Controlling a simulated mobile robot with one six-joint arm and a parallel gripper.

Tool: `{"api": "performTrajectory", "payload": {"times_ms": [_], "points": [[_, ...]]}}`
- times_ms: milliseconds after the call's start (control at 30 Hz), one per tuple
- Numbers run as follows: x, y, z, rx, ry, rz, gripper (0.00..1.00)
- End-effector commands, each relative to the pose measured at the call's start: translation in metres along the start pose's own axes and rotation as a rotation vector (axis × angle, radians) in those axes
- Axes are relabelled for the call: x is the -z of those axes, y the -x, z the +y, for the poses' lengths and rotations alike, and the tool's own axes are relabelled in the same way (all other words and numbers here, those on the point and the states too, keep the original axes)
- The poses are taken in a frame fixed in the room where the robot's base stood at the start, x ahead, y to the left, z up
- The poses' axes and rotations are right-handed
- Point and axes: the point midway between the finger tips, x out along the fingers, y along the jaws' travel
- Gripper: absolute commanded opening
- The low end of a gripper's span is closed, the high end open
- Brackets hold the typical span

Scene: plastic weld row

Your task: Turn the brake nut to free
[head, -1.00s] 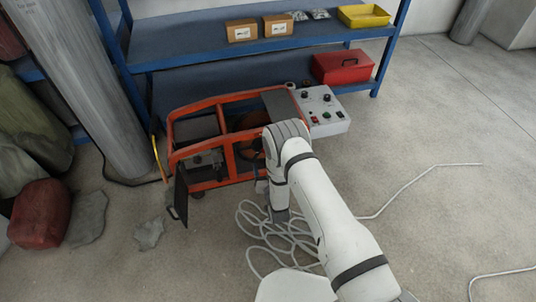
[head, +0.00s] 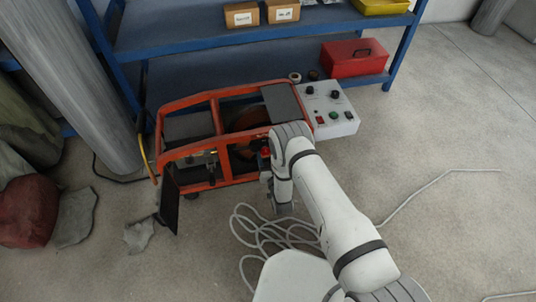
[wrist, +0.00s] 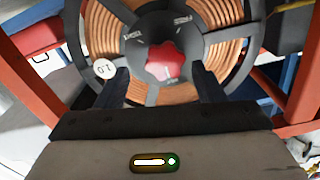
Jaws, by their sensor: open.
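The brake nut (wrist: 165,62) is a red lobed knob at the centre of a dark hub, in front of a spool of copper-coloured wire (wrist: 101,30). Small pale markings sit on the hub left and right above the nut; I cannot read them surely. My gripper (wrist: 162,86) is open, its two dark fingers apart, one on each side below the nut in the wrist view. Nothing is between the fingers, and I see no contact with the nut. In the head view the orange-framed machine (head: 219,112) stands by the shelf, with my arm in front of its right part.
A round white G1 tag (wrist: 104,69) is beside the left finger. Orange frame bars flank the spool. A grey control box (head: 329,111) is at the machine's right and a dark open door (head: 169,200) at its left. Loose pale cable (head: 262,232) lies on the floor.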

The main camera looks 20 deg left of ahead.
Motion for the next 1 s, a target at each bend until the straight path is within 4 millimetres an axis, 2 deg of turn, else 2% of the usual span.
{"api": "performTrajectory", "payload": {"times_ms": [100,200,533,1000], "points": [[-0.002,-0.016,-0.004,0.007,0.0,0.001,0.63],[-0.002,-0.023,-0.006,0.01,0.0,-0.001,0.63],[-0.002,-0.026,-0.009,0.014,0.0,-0.004,0.62],[-0.002,-0.026,-0.009,0.013,0.0,-0.004,0.23]]}}
